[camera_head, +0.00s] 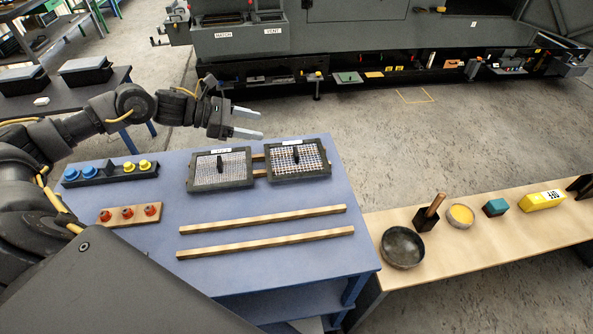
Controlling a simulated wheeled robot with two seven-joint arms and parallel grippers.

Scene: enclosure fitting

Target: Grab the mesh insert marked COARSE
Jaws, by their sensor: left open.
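Two framed mesh inserts lie side by side on the blue table. The left insert (207,178) has a finer-looking grid, and the right insert (313,160) has a visibly wider grid. Each has a black upright handle in its middle and a small white label at its far edge. The label text is too small to read. My left gripper (260,125) is open and empty. In the picture it is beyond the inserts' far edges, above the gap between them, and touches neither. My right gripper is not in view.
Two wooden strips (262,218) lie in front of the inserts. Blue and yellow knobs in a black holder (108,175) and a wooden block with red knobs (130,214) are at left. A bowl (402,248) and small items stand on the wooden bench at right.

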